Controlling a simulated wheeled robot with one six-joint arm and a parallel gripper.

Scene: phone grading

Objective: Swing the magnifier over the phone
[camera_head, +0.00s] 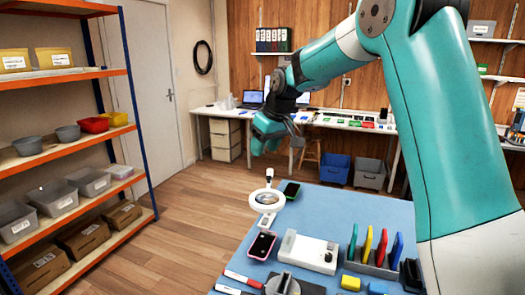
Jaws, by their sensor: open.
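A white ring magnifier (281,203) with a round lens stands at the left edge of the blue-topped table. A short post with a dark tip rises behind its ring. A pink-edged phone (262,246) lies on the table in front of the magnifier, and the lens is apart from it in the picture. My gripper (272,148) is open, above and beyond the magnifier, touching nothing that I can see. Its fingers are small and partly hidden by its teal body.
A white box device (308,249) stands right of the pink phone. A rack of coloured upright cases (372,250) is farther right. Tools and small blocks lie along the front edge. A shelf unit (75,144) stands left, with open wooden floor between it and the table.

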